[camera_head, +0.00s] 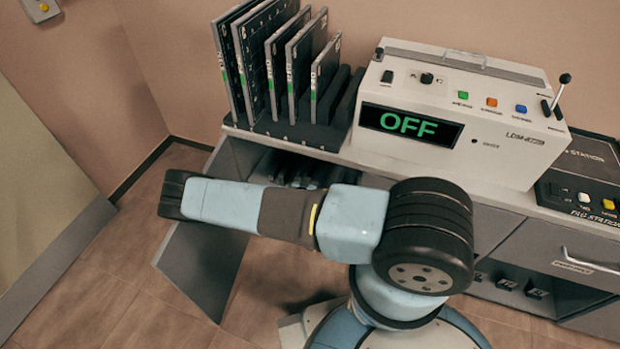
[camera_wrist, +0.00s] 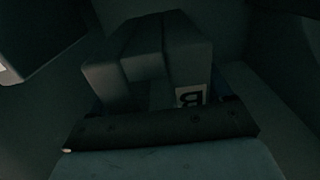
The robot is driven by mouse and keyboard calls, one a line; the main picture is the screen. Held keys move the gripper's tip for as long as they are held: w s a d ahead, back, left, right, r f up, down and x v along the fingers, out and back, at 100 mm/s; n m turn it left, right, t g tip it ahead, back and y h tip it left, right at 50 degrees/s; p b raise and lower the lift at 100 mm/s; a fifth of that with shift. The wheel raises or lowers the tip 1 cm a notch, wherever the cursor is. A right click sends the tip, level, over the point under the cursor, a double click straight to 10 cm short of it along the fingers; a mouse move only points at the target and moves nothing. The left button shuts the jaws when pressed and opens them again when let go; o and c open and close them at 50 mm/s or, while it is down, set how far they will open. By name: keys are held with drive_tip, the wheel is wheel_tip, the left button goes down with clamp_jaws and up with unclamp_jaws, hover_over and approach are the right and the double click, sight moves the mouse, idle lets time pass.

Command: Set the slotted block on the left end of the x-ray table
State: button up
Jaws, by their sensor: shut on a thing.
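The slotted block (camera_wrist: 190,45) fills the middle of the dark wrist view. It is grey, with a slot-like gap between its arms and a white label with a dark letter like B. My gripper (camera_wrist: 160,123) shows as a dark bar at the foot of the block and is shut on it; the fingertips are hard to make out. In the camera_head view my arm reaches to the left, in front of the counter; neither the gripper nor the block can be made out there. I cannot identify the x-ray table for sure in either view.
A counter holds a white console (camera_head: 460,115) reading OFF, a rack (camera_head: 310,130) of upright dark plates and a tag station (camera_head: 590,180). An open grey cabinet door (camera_head: 205,265) stands below. A beige panel with a grey edge (camera_head: 60,250) is at the left. Wooden floor lies between.

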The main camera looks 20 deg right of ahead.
drive_tip(key=shift+w+a+f, duration=0.1)
drive_tip(key=shift+w+f, duration=0.7)
drive_tip(key=shift+f, duration=0.7)
drive_tip(key=shift+w+f, duration=0.15)
drive_tip(key=shift+f, duration=0.7)
drive_tip(key=shift+f, duration=0.15)
drive_tip(key=o, duration=1.6)
drive_tip(key=shift+o, duration=0.2)
drive_tip(key=shift+a+f, duration=0.1)
